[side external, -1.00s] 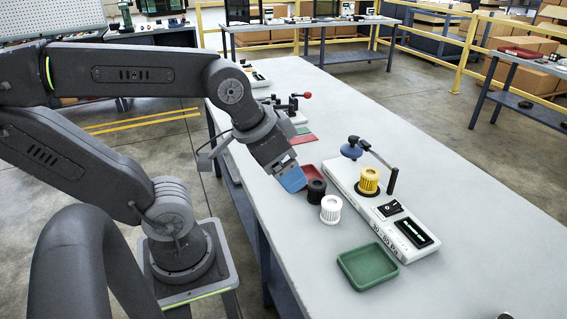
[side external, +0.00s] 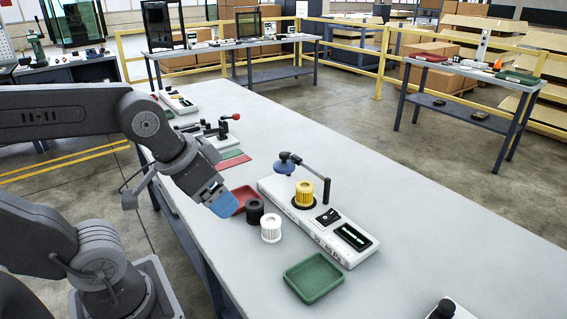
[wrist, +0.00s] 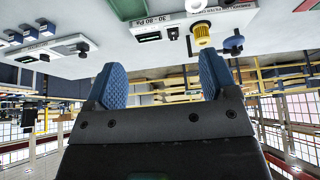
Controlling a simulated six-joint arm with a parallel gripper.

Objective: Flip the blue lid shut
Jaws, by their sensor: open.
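The blue lid (side external: 284,167) is a small round dome beside a dark pivot and lever on a long white device (side external: 275,208). It stands raised behind and left of the yellow ribbed filter (side external: 304,193), not over it. In the wrist view the scene appears upside down, with the dark blue lid (wrist: 233,43) beside the yellow filter (wrist: 201,34). My gripper (side external: 221,202) is in the air to the left of the device, apart from the lid. Its blue fingers are spread with nothing between them, as the wrist view (wrist: 162,78) also shows.
A black ribbed cap (side external: 255,210) and a white ribbed filter (side external: 270,228) stand left of the device. A red tray (side external: 245,196) lies beside my gripper, and a green tray (side external: 313,278) lies in front.

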